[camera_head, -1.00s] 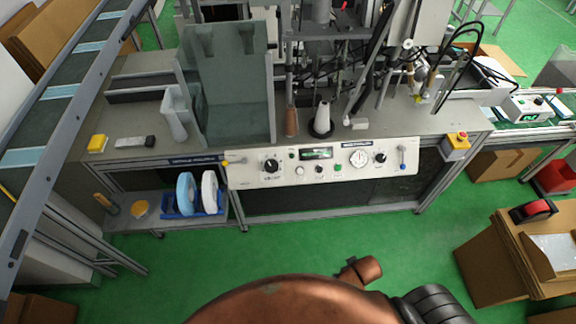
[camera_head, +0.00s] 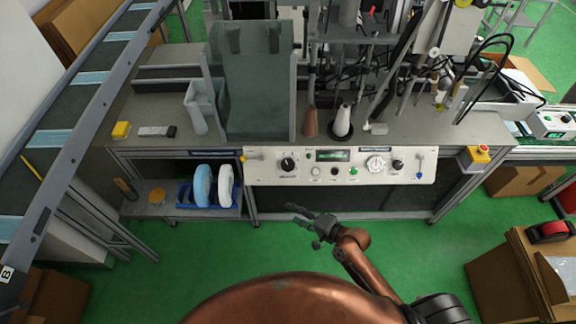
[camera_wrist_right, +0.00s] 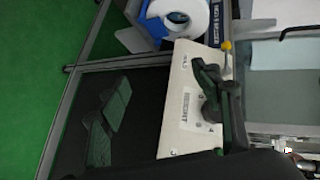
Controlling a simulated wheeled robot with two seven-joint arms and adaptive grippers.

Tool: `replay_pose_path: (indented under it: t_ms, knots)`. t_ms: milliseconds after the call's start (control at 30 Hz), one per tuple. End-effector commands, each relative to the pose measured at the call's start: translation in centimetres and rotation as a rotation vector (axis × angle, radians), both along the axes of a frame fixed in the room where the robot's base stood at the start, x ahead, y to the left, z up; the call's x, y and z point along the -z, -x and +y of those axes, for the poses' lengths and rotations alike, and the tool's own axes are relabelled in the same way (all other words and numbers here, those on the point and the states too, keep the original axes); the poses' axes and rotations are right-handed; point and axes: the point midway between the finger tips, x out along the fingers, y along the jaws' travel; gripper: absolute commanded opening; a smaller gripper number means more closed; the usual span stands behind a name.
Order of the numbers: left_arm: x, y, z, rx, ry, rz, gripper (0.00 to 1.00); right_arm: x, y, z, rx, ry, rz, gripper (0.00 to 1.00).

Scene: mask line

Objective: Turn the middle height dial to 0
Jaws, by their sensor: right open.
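The white control panel (camera_head: 340,178) on the bench front carries several controls. A black dial (camera_head: 289,163) with a printed label below it sits on its left part. A round white dial (camera_head: 376,163) and a smaller black knob (camera_head: 397,165) sit on its right part. The settings are too small to read. My right gripper (camera_head: 296,214) is open and empty, below and in front of the panel's left part, apart from it. In the right wrist view, its dark fingers (camera_wrist_right: 222,85) overlap the panel and partly cover a black dial (camera_wrist_right: 211,110). My left gripper is not in view.
A blue rack with white rolls (camera_head: 226,187) stands on a low shelf left of the panel. A yellow-tipped lever (camera_head: 251,157) is at the panel's left end. Green floor lies clear below.

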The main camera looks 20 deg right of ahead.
Motion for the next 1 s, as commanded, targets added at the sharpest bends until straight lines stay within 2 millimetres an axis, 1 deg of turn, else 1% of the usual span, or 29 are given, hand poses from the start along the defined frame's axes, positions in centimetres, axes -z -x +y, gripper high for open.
replay_pose_path:
  t_ms: [33, 100, 167, 200, 300, 400, 467, 533, 800, 1000]
  knots:
    - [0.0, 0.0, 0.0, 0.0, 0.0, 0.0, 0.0, -0.8, -2.2, 0.1, 0.054, -0.138, 0.011, 0.58]
    - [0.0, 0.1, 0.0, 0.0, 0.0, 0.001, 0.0, -1.9, -5.1, -0.4, 0.145, -0.361, 0.041, 0.58]
    - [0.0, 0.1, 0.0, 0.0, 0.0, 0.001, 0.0, -2.7, -7.1, -1.3, 0.217, -0.529, 0.065, 0.58]
    - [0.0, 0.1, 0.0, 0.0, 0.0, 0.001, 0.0, -3.2, -8.3, -2.0, 0.259, -0.627, 0.079, 0.58]
    - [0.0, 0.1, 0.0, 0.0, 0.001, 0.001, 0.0, -3.9, -10.5, -3.9, 0.344, -0.815, 0.104, 0.58]
    - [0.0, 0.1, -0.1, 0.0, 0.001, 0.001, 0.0, -4.3, -11.8, -5.2, 0.392, -0.923, 0.117, 0.58]
    - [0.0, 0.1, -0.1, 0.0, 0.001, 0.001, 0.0, -4.4, -12.3, -5.5, 0.408, -0.956, 0.119, 0.58]
    - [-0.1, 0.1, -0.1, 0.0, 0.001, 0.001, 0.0, -4.5, -13.0, -5.5, 0.414, -0.971, 0.12, 0.58]
    - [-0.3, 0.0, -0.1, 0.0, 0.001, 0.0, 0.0, -4.6, -16.8, -3.9, 0.413, -0.971, 0.119, 0.58]
    - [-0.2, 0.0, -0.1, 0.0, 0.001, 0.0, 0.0, -4.4, -18.8, -3.0, 0.413, -0.969, 0.12, 0.58]
